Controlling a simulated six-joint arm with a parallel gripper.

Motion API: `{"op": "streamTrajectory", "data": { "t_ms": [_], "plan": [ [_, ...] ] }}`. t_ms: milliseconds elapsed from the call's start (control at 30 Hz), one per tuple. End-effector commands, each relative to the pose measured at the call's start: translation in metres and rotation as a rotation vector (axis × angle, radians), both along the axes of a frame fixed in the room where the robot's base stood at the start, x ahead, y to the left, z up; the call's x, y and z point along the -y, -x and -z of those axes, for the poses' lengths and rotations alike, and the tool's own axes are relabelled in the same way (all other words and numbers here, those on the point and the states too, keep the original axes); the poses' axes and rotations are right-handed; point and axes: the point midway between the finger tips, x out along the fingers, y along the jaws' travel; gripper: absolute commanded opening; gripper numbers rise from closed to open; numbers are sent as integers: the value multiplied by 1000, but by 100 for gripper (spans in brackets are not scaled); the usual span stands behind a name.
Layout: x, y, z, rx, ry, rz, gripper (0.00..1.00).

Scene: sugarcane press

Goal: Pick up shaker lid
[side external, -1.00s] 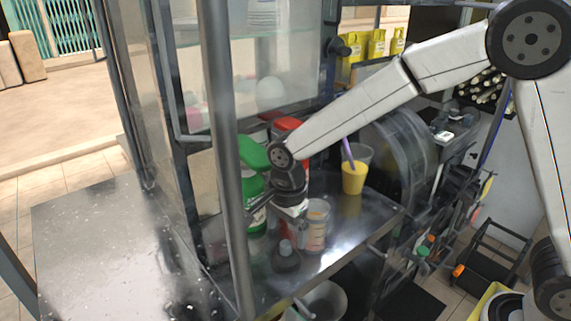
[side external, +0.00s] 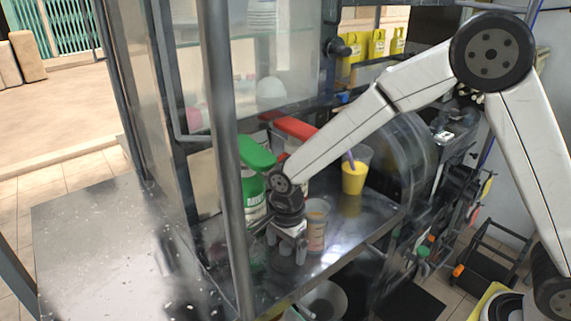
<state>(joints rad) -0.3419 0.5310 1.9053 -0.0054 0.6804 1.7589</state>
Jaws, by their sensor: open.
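My gripper (side external: 287,246) points down over the front part of the metal counter and is open. The shaker lid (side external: 284,263) seems to be the small dark grey capped piece on the counter at the gripper's fingertips. The fingers cover much of it, and I cannot tell whether they touch it. A clear measuring cup (side external: 317,232) with orange-brown contents, perhaps the shaker body, stands upright just right of my gripper.
A green-topped bottle (side external: 254,190) stands close left of my gripper, with a red-topped container (side external: 296,128) behind. A cup of yellow drink (side external: 354,175) with a purple straw stands at the back right. A grey post (side external: 229,150) rises in front. The counter's front edge is near.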

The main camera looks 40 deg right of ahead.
Motion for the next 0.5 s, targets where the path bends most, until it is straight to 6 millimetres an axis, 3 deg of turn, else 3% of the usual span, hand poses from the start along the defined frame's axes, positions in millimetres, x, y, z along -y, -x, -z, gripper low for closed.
{"op": "streamTrajectory", "data": {
  "t_ms": [67, 300, 367, 500],
  "plan": [
    [0, 0, 0, 0, 0, 0, 100],
    [0, 0, 0, 0, 0, 0, 24],
    [0, 0, 0, 0, 0, 0, 7],
    [0, 0, 0, 0, 0, 0, 6]
  ]
}}
